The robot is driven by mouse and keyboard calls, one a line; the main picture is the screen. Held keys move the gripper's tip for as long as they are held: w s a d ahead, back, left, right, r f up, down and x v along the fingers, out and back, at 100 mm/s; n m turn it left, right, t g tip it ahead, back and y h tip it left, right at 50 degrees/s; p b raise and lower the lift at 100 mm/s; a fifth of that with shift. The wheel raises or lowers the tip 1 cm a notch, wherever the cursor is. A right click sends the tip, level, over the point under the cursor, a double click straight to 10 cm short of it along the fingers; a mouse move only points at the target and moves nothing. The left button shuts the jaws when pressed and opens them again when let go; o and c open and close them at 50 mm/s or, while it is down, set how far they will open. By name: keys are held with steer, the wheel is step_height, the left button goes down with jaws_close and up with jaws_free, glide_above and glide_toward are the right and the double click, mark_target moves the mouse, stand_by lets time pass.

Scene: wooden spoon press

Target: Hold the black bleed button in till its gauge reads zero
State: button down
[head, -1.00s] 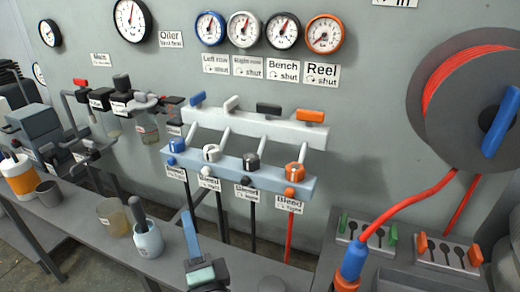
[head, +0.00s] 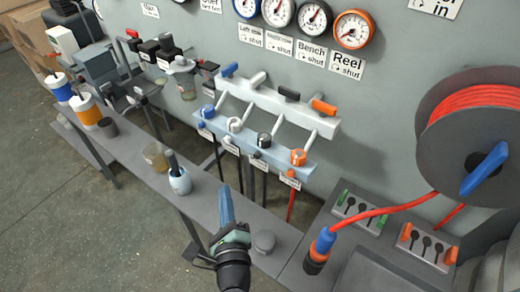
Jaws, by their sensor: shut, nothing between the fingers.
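The black regulator knob (head: 264,139) is third along the pale blue bar (head: 232,133). The small black bleed button (head: 258,154) shows just below it, partly lost against its label and too small to tell whether it is in or out. The black-rimmed Bench gauge (head: 315,17) is at the top of the wall, and its needle points up and slightly right, away from the lower-left side. The black lever (head: 289,95) lies along the white manifold above.
Blue, white and orange knobs flank the black one closely. The hose reel (head: 478,140) and its red hose are at right.

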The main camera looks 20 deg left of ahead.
steer(key=w+d+b, duration=0.1)
steer(key=w+d, duration=0.2)
steer(key=w, duration=0.5)
steer(key=shift+w, duration=0.15)
steer(key=shift+w, duration=0.1)
stand_by(2.2)
steer(key=shift+w+d, duration=0.15)
steer(key=shift+w, duration=0.1)
steer(key=shift+w+d, duration=0.2)
steer(key=shift+w, duration=0.35)
stand_by(2.5)
steer(key=shift+s, duration=0.15)
steer(key=shift+s+a, duration=0.35)
steer(key=shift+s, duration=0.45)
steer(key=shift+s, duration=0.1)
steer(key=shift+s+a+p, duration=0.15)
steer(key=shift+s+a, duration=0.15)
steer(key=shift+s, duration=0.45)
steer(key=shift+s+a+p, duration=0.1)
steer(key=shift+s+a, duration=0.2)
steer(key=shift+s, duration=0.45)
steer(key=shift+s+a+p, duration=0.15)
steer(key=shift+s+a, duration=0.15)
steer(key=shift+s, duration=0.45)
